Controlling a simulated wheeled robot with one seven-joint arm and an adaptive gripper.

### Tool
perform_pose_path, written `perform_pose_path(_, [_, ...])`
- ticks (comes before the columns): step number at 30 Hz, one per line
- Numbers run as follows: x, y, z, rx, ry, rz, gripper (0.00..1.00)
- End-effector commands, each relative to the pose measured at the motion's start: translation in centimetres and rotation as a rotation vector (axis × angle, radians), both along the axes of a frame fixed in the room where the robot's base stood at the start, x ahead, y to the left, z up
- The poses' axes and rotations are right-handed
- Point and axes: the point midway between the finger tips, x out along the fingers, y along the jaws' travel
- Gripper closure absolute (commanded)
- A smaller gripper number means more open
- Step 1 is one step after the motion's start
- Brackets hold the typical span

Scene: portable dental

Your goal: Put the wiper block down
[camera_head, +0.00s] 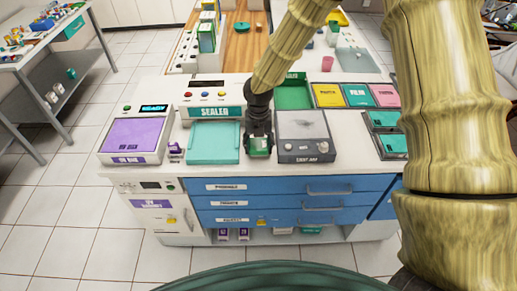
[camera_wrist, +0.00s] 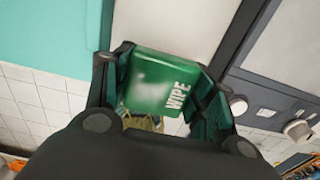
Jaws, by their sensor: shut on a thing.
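The wiper block is a small green block (camera_wrist: 158,84) with the white word "WIPE" on it, seen large in the wrist view. My gripper (camera_wrist: 165,95) is shut on it, one finger on each side. In the head view my gripper (camera_head: 260,137) points down near the front edge of the counter, with the green block (camera_head: 259,147) between its fingertips. The block is between the teal tray and the grey light box. I cannot tell whether its underside touches the counter.
The teal tray (camera_head: 213,143) is left of my gripper, and the grey light box (camera_head: 307,138) is close on the right. A purple-topped device (camera_head: 134,136) stands at the far left. Blue drawers (camera_head: 290,199) are below the counter's front edge. Green, yellow and pink bins stand behind.

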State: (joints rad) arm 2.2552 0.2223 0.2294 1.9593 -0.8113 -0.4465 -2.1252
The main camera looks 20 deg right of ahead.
Motion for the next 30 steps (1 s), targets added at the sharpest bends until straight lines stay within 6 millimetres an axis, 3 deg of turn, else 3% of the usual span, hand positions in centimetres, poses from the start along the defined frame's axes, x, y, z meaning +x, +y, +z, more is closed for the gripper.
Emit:
perform_pose_path(10, [-0.1,0.0,-2.9,0.0,0.002,0.001,0.7])
perform_pose_path(26, [-0.1,0.0,-3.7,0.0,0.0,0.001,0.7])
perform_pose_path(27, [-0.1,0.0,-3.7,0.001,0.0,0.001,0.37])
perform_pose_path(30, [-0.1,0.0,-3.7,0.0,0.0,0.001,0.22])
